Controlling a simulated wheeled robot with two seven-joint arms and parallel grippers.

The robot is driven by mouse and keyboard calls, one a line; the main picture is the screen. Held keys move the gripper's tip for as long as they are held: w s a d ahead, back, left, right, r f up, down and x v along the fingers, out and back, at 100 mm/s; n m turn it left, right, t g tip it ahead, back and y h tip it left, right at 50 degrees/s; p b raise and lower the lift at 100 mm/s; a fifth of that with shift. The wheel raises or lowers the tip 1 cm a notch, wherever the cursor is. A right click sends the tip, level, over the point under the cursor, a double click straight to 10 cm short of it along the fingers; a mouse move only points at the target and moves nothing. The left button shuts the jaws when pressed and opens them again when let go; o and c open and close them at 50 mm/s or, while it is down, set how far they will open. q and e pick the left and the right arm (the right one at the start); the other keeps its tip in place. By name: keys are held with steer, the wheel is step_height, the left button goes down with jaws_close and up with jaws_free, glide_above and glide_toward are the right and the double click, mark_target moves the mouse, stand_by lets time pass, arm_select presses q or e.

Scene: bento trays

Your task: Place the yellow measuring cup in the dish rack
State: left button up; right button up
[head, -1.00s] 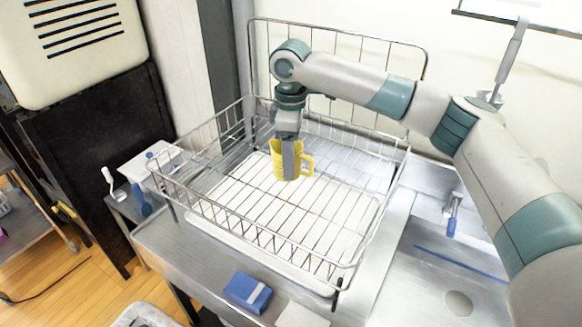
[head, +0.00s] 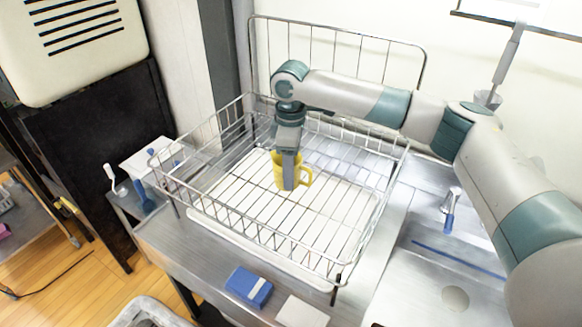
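My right gripper (head: 289,184) points straight down at the cup. One finger covers part of the cup's near side; the other finger is hidden. The gripper appears shut on the cup's wall. I cannot tell whether the cup's bottom touches the rack floor. My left gripper is not in view.
The rack has raised wire walls and a tall wire back. A blue box (head: 247,287) and a white block (head: 302,312) lie in front of it. A sink (head: 430,285) is at the right, and a white container (head: 150,160) with utensils is at the left. The rack floor around the cup is clear.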

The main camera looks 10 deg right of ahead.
steer(key=o, duration=1)
steer(key=shift+f, duration=0.1)
steer(key=shift+o, duration=0.2)
steer(key=shift+r+b, duration=0.3)
steer(key=shift+r, duration=0.3)
step_height(320, 180, up, 11)
steer(key=b, duration=0.3)
